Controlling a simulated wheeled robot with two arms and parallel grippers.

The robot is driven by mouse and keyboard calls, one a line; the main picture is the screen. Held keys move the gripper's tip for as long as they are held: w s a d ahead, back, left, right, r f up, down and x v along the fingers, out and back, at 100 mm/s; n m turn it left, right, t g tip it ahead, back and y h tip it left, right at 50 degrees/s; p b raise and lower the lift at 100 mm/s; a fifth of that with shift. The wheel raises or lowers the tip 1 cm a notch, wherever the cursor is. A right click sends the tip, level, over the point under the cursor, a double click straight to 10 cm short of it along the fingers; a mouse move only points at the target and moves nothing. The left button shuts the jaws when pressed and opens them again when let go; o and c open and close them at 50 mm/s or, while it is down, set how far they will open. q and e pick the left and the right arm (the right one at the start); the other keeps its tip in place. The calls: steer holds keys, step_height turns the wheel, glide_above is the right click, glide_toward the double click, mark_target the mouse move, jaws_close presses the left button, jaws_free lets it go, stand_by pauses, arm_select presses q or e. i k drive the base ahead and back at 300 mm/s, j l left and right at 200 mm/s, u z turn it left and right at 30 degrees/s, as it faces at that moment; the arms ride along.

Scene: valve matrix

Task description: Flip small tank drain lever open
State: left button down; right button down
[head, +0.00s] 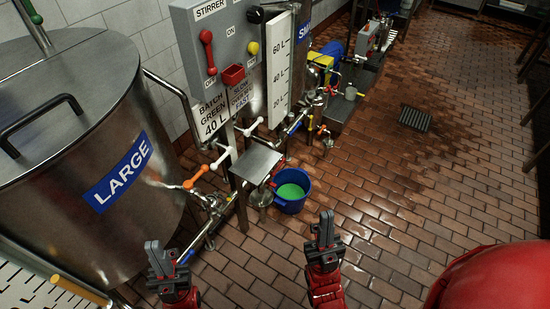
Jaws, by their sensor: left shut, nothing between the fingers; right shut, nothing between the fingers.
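The small tank (306,35) stands at the top middle, mostly hidden by the grey panel and the level gauge; only part of its blue label shows. A small red-handled valve (325,131) sits low to the right of that tank; I cannot tell for sure whether this is its drain lever, or how it is turned. My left gripper (162,262) is shut and empty at the lower left, in front of the large tank. My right gripper (325,236) is shut and empty at the lower middle, nearer to me than the valve and touching nothing.
The large steel tank (60,150) fills the left, with an orange lever (196,177) on its pipe. White levers (222,158) sit by the panel (215,60). A blue bucket (292,203) of green liquid stands on the floor beside a small metal plate (256,163).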

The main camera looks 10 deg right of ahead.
mark_target(273, 174)
steer(key=i+l+z, duration=0.15)
steer(key=i, duration=0.35)
steer(key=i+l+z, duration=0.1)
steer(key=i+l, duration=0.15)
steer(key=i, duration=0.25)
